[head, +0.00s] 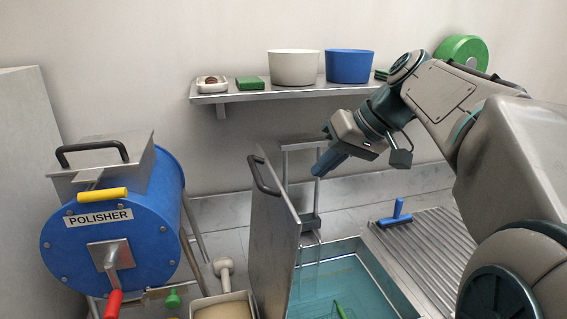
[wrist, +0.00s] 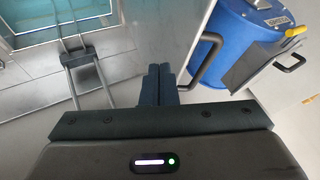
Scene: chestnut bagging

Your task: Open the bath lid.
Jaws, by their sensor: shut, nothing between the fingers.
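The bath lid (head: 277,245) is a grey metal panel standing upright, hinged along the left side of the bath (head: 372,250), which is open and shows teal water. The lid's dark bar handle (head: 263,176) is near its top edge. The lid (wrist: 176,25) and its handle (wrist: 207,60) also show in the wrist view, with the handle to the right of my fingers. My gripper (head: 319,173) is shut and empty, to the right of the lid and above the bath, apart from the handle. Its blue-grey fingers (wrist: 159,83) are together in the wrist view.
A blue polisher drum (head: 115,235) stands left of the lid. A ribbed drainboard (head: 425,250) with a blue squeegee (head: 396,217) lies to the right. A wall shelf (head: 285,91) holds a white tub and a blue tub.

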